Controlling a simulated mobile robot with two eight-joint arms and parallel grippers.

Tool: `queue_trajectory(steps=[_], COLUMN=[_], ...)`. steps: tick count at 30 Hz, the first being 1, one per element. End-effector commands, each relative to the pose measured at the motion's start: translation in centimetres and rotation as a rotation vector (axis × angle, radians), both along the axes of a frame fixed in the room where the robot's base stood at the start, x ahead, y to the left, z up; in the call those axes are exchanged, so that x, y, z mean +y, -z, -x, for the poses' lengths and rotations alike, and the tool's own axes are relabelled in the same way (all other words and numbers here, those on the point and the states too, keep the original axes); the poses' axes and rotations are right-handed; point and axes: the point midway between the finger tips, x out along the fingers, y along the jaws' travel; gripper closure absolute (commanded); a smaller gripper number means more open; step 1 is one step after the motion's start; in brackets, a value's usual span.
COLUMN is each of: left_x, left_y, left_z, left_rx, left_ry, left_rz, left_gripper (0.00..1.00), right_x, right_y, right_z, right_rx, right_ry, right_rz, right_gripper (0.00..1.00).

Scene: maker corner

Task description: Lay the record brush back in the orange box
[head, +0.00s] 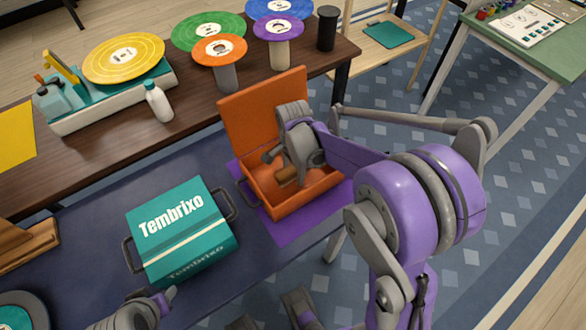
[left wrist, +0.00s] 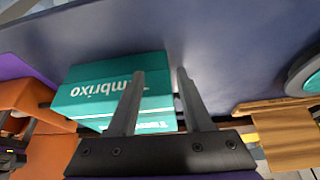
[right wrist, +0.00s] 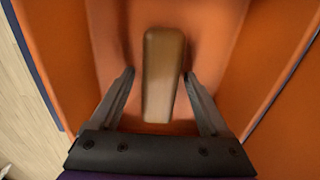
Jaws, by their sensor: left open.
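The orange box (head: 238,133) stands open on the purple mat, its lid tilted up at the back. The brown record brush (head: 287,177) is inside the box. It also shows in the right wrist view (right wrist: 163,75), between the fingers of my right gripper (right wrist: 159,75). These fingers are spread, with a gap visible on the brush's left side; the right fingertip is close beside it, and I cannot tell if it touches. My right gripper (head: 282,162) reaches down into the box. My left gripper (left wrist: 161,72) is open and empty, over the near part of the table.
A teal Tembrixo box (head: 185,245) with side handles stands left of the purple mat (head: 305,222). Behind it, a wooden shelf holds a turntable with a yellow record (head: 123,60), a white bottle (head: 159,102) and records on stands. A wooden item (head: 28,243) is at far left.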

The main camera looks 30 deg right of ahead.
Motion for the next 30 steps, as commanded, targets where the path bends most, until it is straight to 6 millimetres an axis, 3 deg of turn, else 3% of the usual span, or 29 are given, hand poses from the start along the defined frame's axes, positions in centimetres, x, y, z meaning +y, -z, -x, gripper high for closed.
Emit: queue_trajectory(steps=[11, 24, 30], left_x=[0.0, 0.0, 0.0], left_y=[-0.5, -2.0, -2.3], left_z=[0.0, -0.1, -0.1], left_rx=[-0.001, -0.006, -0.007], left_ry=[0.000, 0.000, 0.000], left_rz=[0.000, 0.000, 0.000], left_gripper=[0.50, 0.50, 0.50], right_x=[0.0, 0.0, 0.0], right_y=[-1.0, -9.8, -12.0], right_z=[0.0, 0.0, 0.0], right_rx=[0.000, 0.000, 0.000], right_ry=[0.000, 0.001, -0.001], right_rz=[0.000, 0.000, 0.000], right_gripper=[0.21, 0.21, 0.21])
